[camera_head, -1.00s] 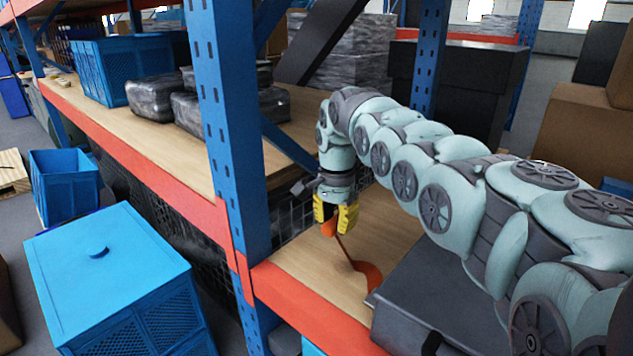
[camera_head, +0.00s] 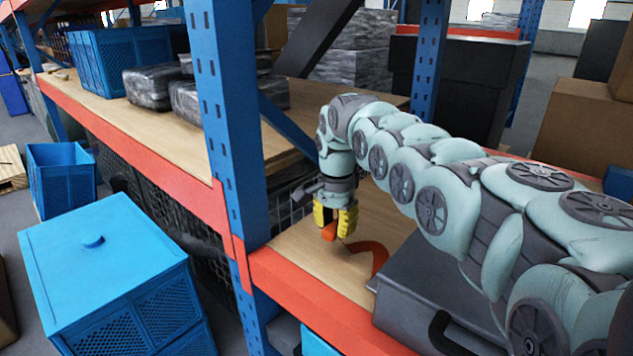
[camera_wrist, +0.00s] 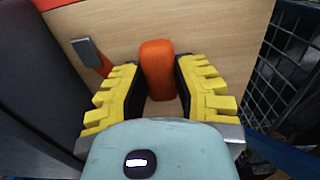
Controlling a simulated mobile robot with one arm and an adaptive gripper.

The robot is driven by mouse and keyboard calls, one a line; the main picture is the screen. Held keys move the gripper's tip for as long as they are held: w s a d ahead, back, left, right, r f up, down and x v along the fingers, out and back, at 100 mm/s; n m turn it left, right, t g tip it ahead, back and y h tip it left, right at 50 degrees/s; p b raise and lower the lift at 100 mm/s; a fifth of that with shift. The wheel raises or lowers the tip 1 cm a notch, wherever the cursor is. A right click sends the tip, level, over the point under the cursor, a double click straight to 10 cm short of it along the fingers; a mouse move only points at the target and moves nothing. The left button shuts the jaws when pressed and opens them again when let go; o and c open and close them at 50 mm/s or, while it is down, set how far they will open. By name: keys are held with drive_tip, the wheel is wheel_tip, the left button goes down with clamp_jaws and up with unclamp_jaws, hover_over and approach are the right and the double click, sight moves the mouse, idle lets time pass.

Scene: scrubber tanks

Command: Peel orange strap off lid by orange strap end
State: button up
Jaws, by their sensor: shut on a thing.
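My gripper (camera_head: 334,232) has yellow fingers and points down over the wooden shelf. It is shut on the orange strap end (camera_head: 329,232), a rounded orange block that also shows between the fingers in the wrist view (camera_wrist: 158,68). The orange strap (camera_head: 378,255) curves from near the fingers towards the grey case (camera_head: 425,290) at the right. The case's flat top looks like the lid, and my arm hides much of it. Whether the strap still touches the lid is hard to tell.
A blue rack post (camera_head: 235,130) and a red shelf beam (camera_head: 300,300) stand left and in front of my gripper. Wire mesh (camera_wrist: 285,70) lies close on the right in the wrist view. Bare shelf board (camera_head: 290,250) lies around the gripper.

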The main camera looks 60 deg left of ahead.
sight(334, 259)
drive_tip(key=shift+s+f+b, duration=0.1)
drive_tip(key=shift+f+b, duration=2.55)
drive_tip(key=shift+f, duration=0.55)
drive_tip(key=o, duration=1.6)
drive_tip(key=shift+r, duration=0.1)
wheel_tip(334, 259, up, 8)
drive_tip(key=p, duration=0.6)
drive_tip(key=shift+r, duration=0.25)
